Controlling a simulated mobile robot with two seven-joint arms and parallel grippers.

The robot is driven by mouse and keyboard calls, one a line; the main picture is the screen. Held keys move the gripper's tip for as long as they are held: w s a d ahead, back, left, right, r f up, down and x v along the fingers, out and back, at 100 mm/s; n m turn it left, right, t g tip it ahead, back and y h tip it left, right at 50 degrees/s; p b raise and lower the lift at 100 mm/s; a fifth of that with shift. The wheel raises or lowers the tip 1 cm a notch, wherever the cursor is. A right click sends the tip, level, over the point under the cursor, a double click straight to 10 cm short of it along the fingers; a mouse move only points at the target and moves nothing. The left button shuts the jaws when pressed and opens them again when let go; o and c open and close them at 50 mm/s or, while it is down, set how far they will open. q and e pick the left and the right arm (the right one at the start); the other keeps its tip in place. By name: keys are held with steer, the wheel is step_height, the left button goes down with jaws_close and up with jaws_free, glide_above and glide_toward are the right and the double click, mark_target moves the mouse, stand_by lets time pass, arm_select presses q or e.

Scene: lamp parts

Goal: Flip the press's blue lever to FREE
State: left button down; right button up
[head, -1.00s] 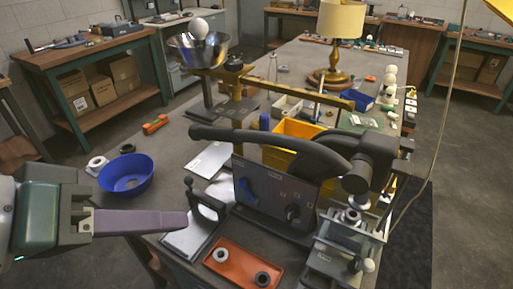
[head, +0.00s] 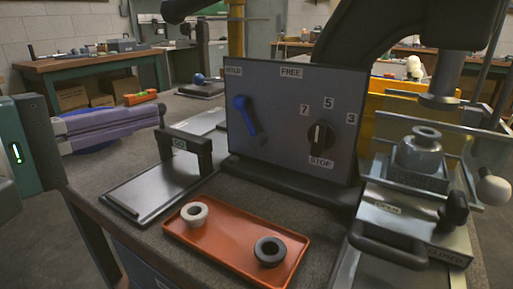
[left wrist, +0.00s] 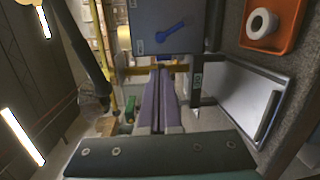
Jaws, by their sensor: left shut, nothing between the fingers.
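The press's blue lever (head: 246,114) is on the dark upright panel (head: 282,150). Its upper end leans up and left, toward the HOLD label (head: 233,71); the FREE label (head: 291,72) is to its upper right. My left gripper (head: 160,112) comes in from the left, its purple fingers shut and empty. Its tips are left of the panel, apart from the lever. In the left wrist view, the shut fingers (left wrist: 162,75) point toward the panel, where the lever (left wrist: 174,32) shows again. My right gripper is not in view.
Right of the lever is a black dial (head: 320,138). A black handle frame (head: 187,150) stands on a plate between gripper and panel. An orange tray (head: 228,243) with two rings lies in front. A metal fixture (head: 415,190) stands to the right.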

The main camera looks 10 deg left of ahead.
mark_target(247, 120)
arm_select(q)
steer(key=a+f+b, duration=0.1)
steer(key=w+f+n+t+b, duration=0.1)
steer(key=f, duration=0.1)
steer(key=shift+w+a+n+b, duration=0.15)
steer(key=shift+a+n+b, duration=0.15)
steer(key=shift+a, duration=0.1)
steer(key=shift+w+a+n+t+y+b, duration=0.25)
steer(key=shift+a+n+t+y+b, duration=0.05)
steer(key=shift+a+n+b, duration=0.1)
steer(key=shift+r, duration=0.1)
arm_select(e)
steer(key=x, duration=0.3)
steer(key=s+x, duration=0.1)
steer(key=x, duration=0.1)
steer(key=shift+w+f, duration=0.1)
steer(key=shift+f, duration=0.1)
arm_select(q)
steer(key=shift+w, duration=0.1)
steer(key=x, duration=1)
steer(key=shift+d, duration=0.15)
steer(key=d+p, duration=0.1)
steer(key=d, duration=0.1)
steer(key=shift+s+d+r+p, duration=0.25)
steer(key=shift+s+r+p, duration=0.05)
steer(key=shift+r+p, duration=0.1)
steer(key=shift+s+d, duration=0.15)
steer(key=shift+d, duration=0.5)
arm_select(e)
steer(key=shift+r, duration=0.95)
